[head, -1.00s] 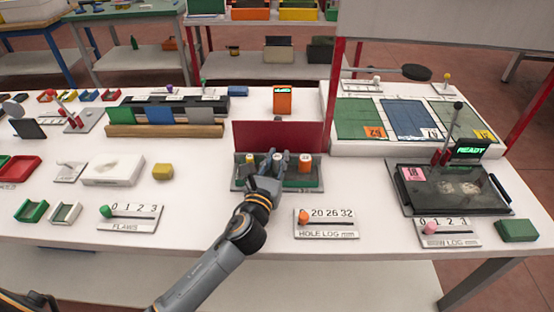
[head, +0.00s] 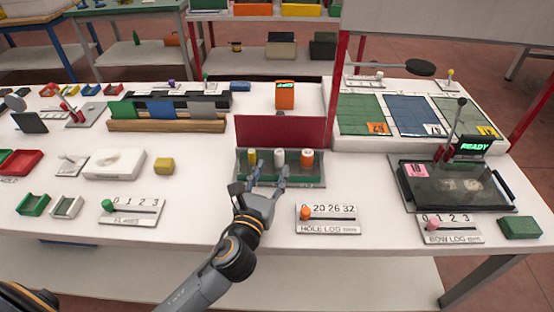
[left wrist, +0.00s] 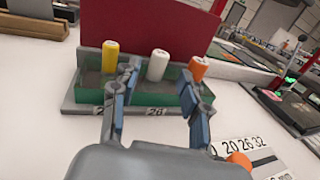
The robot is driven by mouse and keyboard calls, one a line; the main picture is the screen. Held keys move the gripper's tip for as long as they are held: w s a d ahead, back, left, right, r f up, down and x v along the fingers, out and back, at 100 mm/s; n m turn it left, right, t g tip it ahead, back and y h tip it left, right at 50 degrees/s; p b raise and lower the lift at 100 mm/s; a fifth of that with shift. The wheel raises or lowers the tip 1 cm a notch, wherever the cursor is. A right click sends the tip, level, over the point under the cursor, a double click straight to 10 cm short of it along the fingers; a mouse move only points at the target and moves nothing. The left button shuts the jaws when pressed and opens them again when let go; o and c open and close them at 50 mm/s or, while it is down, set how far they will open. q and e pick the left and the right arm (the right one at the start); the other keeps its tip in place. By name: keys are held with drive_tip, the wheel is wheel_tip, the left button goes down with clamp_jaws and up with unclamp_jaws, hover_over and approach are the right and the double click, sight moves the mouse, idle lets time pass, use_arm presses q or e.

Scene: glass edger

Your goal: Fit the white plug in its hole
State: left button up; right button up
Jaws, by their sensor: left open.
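The white plug (head: 279,157) stands upright in the middle of a green plug holder (head: 320,171), between a yellow plug (head: 252,157) and an orange plug (head: 307,160). In the left wrist view the white plug (left wrist: 157,65) shows beyond and between my open fingers, clear of them. My left gripper (head: 264,180) is open and empty just in front of the holder; its fingers also show in the left wrist view (left wrist: 158,92). The label in front of the white plug reads 26. The bottoms of the plugs are hidden inside the holder. My right gripper is not seen.
A red panel (head: 280,129) stands behind the holder. The HOLE LOG slider board (head: 328,229) lies to the front right, the FLAWS board (head: 132,217) to the left. A dark machine with a READY display (head: 475,147) is at right.

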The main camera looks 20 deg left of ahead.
use_arm(q)
drive_tip(key=s, duration=0.5)
drive_tip(key=shift+s, duration=0.15)
drive_tip(key=shift+f, duration=0.1)
